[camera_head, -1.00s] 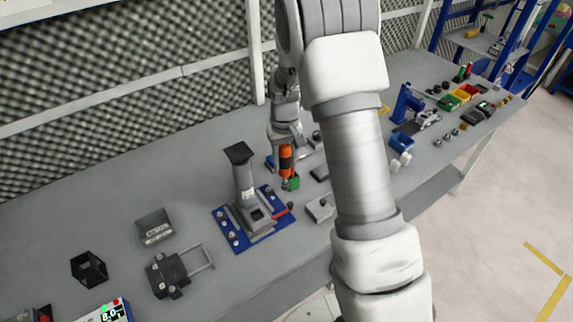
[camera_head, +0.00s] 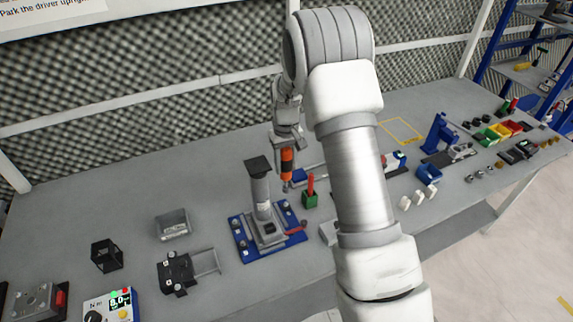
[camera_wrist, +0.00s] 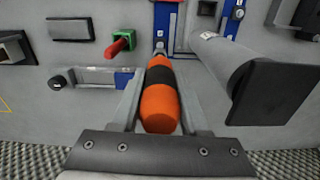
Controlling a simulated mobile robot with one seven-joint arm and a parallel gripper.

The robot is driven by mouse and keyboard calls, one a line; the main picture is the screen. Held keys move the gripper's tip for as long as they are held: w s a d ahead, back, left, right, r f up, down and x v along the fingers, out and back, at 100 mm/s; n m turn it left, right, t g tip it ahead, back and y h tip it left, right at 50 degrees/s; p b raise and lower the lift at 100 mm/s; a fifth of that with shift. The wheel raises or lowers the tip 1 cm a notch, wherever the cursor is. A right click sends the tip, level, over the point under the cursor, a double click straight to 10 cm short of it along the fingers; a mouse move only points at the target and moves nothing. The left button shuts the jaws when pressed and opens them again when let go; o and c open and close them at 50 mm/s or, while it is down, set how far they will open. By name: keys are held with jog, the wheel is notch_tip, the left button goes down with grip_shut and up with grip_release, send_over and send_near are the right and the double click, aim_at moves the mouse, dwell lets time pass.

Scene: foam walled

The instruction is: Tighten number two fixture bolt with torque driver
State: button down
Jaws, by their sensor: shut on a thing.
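My gripper (camera_head: 286,150) is shut on the orange and black torque driver (camera_head: 287,166), which points tip-down. In the wrist view the driver (camera_wrist: 160,100) lies between the fingers (camera_wrist: 160,112). The blue fixture plate (camera_head: 243,252) carries a grey column (camera_head: 262,195) with a dark square top and several silver bolts, such as one at the left (camera_head: 241,244). The driver tip appears near the plate's back right corner. In the wrist view it overlaps a bolt on the plate (camera_wrist: 172,22); I cannot tell whether they touch. Bolt numbers are not readable.
A green holder with a red handle (camera_head: 310,199) stands right of the fixture. A red lever (camera_head: 298,227) is at the plate's right side. A box reading 8.0 (camera_head: 113,306) is front left. A grey tray (camera_head: 172,225) and a black box (camera_head: 106,256) stand left. Foam wall rises behind.

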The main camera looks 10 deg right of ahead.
aim_at(286, 187)
jog(key=shift+f+b, duration=0.1)
jog(key=shift+b, duration=0.2)
jog(key=shift+f+b, duration=2.05)
jog(key=shift+f, duration=0.75)
jog(key=shift+f+b, duration=0.85)
jog(key=shift+b, duration=0.45)
dwell(2.1)
jog(key=shift+r, duration=0.15)
jog(key=shift+r+p, duration=1.5)
jog(key=shift+r, duration=0.9)
